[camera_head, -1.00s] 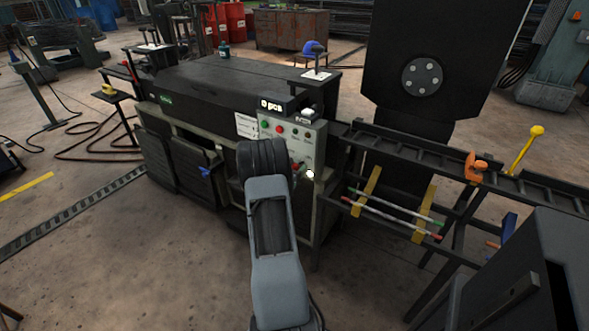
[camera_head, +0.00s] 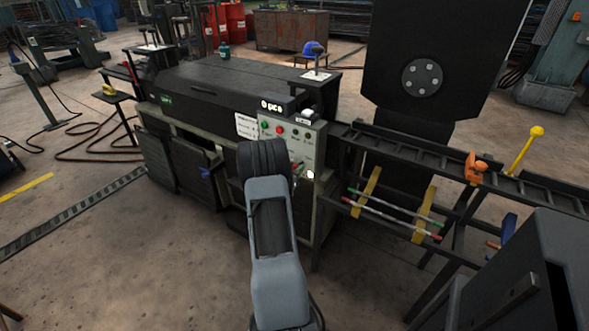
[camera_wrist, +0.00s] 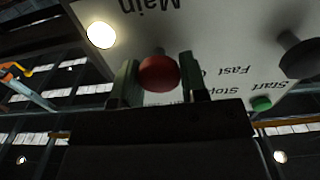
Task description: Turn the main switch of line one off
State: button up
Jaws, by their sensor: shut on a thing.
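The grey control panel (camera_head: 314,148) of the machine carries several buttons and a lit white lamp (camera_head: 310,175) at its lower right. In the wrist view, where the lettering is upside down, the word "Main" stands on the panel face (camera_wrist: 215,45) and the lit lamp (camera_wrist: 101,35) is at the upper left. A red switch knob (camera_wrist: 158,73) sits between the two green-grey fingers of my gripper (camera_wrist: 158,82), which is shut on it. In the head view my arm hides most of the gripper. I cannot tell the knob's turn position.
In the wrist view a green button (camera_wrist: 261,103) and a dark knob (camera_wrist: 298,56) lie right of the gripper. A roller track (camera_head: 480,168) runs right from the machine. A grey cabinet (camera_head: 520,275) stands at the lower right. The floor (camera_head: 110,265) at left is mostly clear.

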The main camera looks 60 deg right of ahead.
jog(key=n+p, duration=0.1)
jog(key=n, duration=0.3)
jog(key=shift+r, duration=0.1)
jog(key=n+p, duration=0.2)
jog(key=n, duration=0.3)
jog(key=shift+w+n, duration=0.1)
jog(key=shift+n, duration=0.2)
jog(key=n+p, duration=0.1)
jog(key=n, duration=0.3)
jog(key=shift+d+p, duration=0.1)
jog(key=shift+p, duration=0.25)
jog(key=shift+n+p, duration=0.55)
jog(key=shift+n, duration=1.45)
jog(key=shift+f, duration=0.2)
jog(key=o, duration=0.7)
jog(key=shift+o, duration=1)
jog(key=shift+w+f, duration=0.1)
